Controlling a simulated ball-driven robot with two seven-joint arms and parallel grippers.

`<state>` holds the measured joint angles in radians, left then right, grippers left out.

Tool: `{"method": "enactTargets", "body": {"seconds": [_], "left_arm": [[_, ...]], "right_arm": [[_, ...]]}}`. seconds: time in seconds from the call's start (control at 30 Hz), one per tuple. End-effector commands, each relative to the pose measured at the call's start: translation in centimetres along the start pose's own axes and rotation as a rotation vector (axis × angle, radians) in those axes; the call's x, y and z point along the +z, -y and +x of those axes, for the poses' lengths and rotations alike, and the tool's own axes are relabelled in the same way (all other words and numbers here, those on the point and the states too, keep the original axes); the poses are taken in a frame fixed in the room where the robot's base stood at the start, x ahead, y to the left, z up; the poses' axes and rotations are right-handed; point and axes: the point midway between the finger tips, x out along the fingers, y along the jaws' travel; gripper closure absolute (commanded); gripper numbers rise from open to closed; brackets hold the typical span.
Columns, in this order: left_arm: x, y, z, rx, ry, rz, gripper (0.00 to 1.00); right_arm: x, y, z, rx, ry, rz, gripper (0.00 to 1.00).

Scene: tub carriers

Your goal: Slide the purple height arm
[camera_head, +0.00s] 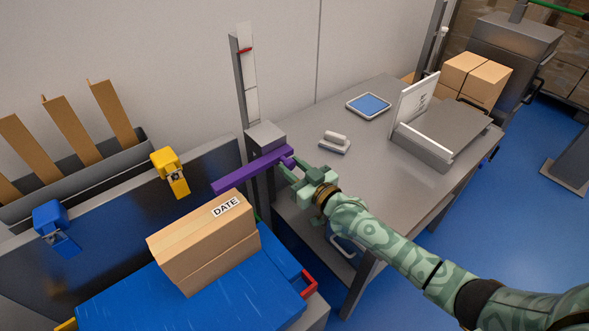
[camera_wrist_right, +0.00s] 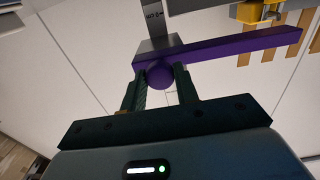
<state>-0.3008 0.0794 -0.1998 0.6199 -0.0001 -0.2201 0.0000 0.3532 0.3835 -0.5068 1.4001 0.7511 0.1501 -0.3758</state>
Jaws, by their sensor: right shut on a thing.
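The purple height arm (camera_head: 250,170) is a flat bar that sticks out to the left from a grey block (camera_head: 265,137) on an upright post (camera_head: 247,85). The post carries a white scale with a red mark near its top. My right gripper (camera_head: 296,170) is at the bar's right end, shut on its round purple knob. In the right wrist view the knob (camera_wrist_right: 159,75) sits between the two dark fingers, with the bar (camera_wrist_right: 225,47) running to the right beyond it. My left gripper is not in view.
A cardboard box (camera_head: 205,240) marked DATE lies on a blue surface below the bar's free end. A yellow clamp (camera_head: 170,172) and a blue clamp (camera_head: 56,228) sit on the dark panel at left. The grey table (camera_head: 300,205) at right bears a tablet (camera_head: 368,106) and a stamp-like block (camera_head: 334,142).

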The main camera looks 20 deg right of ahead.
Motion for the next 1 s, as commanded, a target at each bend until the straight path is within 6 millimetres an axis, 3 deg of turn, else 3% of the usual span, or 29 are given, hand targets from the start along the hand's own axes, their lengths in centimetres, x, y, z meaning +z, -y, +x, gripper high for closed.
{"method": "enactTargets", "body": {"seconds": [0.13,0.17,0.2,0.23,0.5,0.63,0.77,1.0], "left_arm": [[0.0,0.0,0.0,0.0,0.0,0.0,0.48],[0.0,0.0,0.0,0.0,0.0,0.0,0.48],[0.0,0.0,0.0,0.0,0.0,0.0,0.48],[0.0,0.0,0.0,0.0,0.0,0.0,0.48],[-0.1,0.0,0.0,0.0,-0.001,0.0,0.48],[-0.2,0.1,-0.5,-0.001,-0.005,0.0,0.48],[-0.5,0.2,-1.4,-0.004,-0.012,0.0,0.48],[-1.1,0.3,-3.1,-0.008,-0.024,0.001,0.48]], "right_arm": [[-0.7,-0.1,0.2,0.003,-0.018,0.003,1.0],[-0.7,-0.1,0.2,0.003,-0.019,0.003,0.61],[-0.7,-0.1,0.2,0.003,-0.018,0.003,0.5],[-0.6,-0.1,0.2,0.003,-0.017,0.003,0.48],[-0.4,-0.1,0.0,0.002,-0.01,0.002,0.48],[-0.4,-0.1,-1.1,0.002,-0.007,0.003,0.48],[-0.6,-0.1,-3.9,0.001,-0.007,0.0,0.48],[-0.5,-0.1,-10.5,0.002,-0.008,0.001,0.48]]}}
